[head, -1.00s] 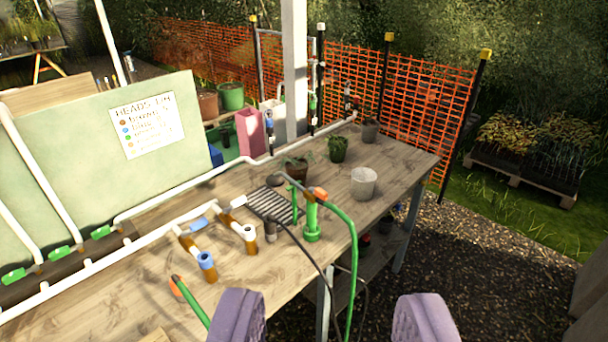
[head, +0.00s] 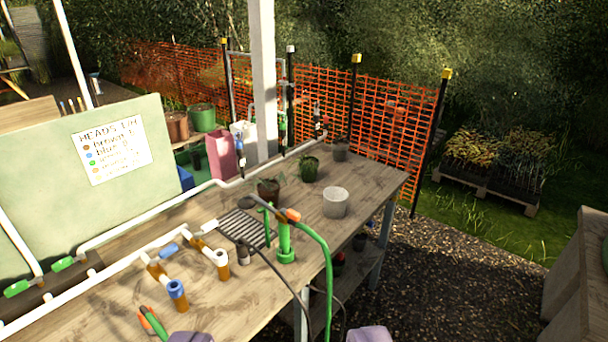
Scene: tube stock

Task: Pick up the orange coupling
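An orange coupling (head: 290,215) sits at the top of a green upright post (head: 285,243) on the wooden bench, on the end of a green hose (head: 327,262) that arcs over the bench's right edge. A second orange piece (head: 148,318) is on the end of another green hose at the bench's near left. I cannot tell which one the task names. My gripper (head: 279,337) shows only as two purple fingertips at the bottom edge, wide apart, with nothing visible between them. It is nearer to me than both orange pieces and touches neither.
The bench (head: 235,300) also holds brown pipe stubs with blue (head: 177,288) and white (head: 222,257) tops, a dark grate (head: 243,228), a whitish pot (head: 336,202) and small plants. White pipes run along its left side. A dark cable hangs near the green post. Gravel lies right.

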